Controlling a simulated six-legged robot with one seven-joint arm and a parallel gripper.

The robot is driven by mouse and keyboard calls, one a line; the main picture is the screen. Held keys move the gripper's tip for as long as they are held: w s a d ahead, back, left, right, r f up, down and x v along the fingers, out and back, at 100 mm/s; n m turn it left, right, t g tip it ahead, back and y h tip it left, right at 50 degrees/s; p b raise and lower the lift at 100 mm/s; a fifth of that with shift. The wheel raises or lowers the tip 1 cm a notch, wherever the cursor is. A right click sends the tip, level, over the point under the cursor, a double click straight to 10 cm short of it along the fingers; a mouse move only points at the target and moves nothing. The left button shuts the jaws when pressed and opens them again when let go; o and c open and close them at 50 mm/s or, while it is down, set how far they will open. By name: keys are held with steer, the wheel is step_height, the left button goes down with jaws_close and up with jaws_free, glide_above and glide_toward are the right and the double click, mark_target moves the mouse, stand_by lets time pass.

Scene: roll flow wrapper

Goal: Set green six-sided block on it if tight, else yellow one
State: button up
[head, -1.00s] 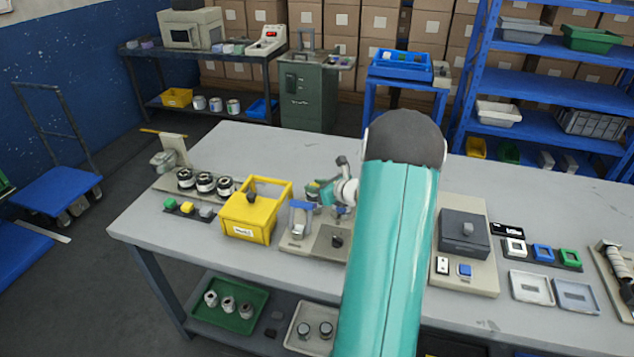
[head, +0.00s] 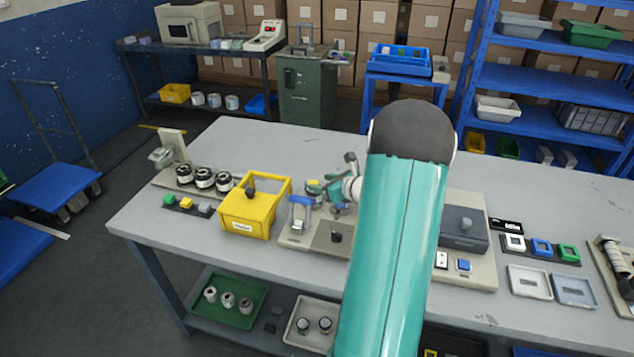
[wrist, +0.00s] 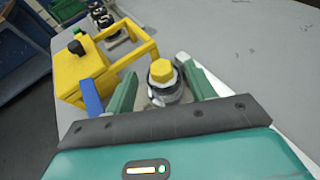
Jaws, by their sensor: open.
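In the wrist view, a yellow six-sided piece (wrist: 161,71) sits on top of a round silver-and-dark part (wrist: 165,95) between my fingers. My gripper (wrist: 158,78) is open around them, with a gap on each side. In the head view my gripper (head: 328,192) is at the station plate (head: 300,243), right of the yellow box, partly hidden by my arm. A green block (head: 168,200) and a yellow block (head: 186,203) stand on a dark strip at the left of the table. Their exact shape is too small to tell.
The yellow box with a raised handle (head: 246,215) stands close left of my gripper. Several black-and-white rolls (head: 204,178) stand behind the blocks. A dark grey box (head: 463,232) is at the right. The table's back part (head: 270,142) is clear.

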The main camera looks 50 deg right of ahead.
steer(key=v, duration=1)
steer(key=shift+s+r, duration=0.15)
steer(key=shift+r, duration=0.05)
steer(key=w+a+r+n+g+y, duration=0.1)
steer(key=a+r+n+g+y, duration=0.15)
steer(key=a+n, duration=0.55)
steer(key=w+a+r+n+g+y, duration=0.1)
steer(key=a+r+n+g, duration=0.2)
steer(key=a, duration=0.9)
steer(key=w+a+r+n+g+y, duration=0.1)
steer(key=w+a+r+n+y, duration=0.15)
steer(key=a+n, duration=0.55)
steer(key=s+a+r+n+h, duration=0.3)
steer(key=s+a+n, duration=0.3)
steer(key=a+n, duration=0.1)
steer(key=s+a+r+n+g+h, duration=0.1)
steer(key=s+a+r+n+h, duration=0.1)
steer(key=s+a+n, duration=0.5)
steer(key=shift+s+a+r+n+h, duration=0.15)
steer(key=shift+a+r+n+h, duration=0.35)
steer(key=shift+n, duration=1.1)
steer(key=shift+g, duration=0.25)
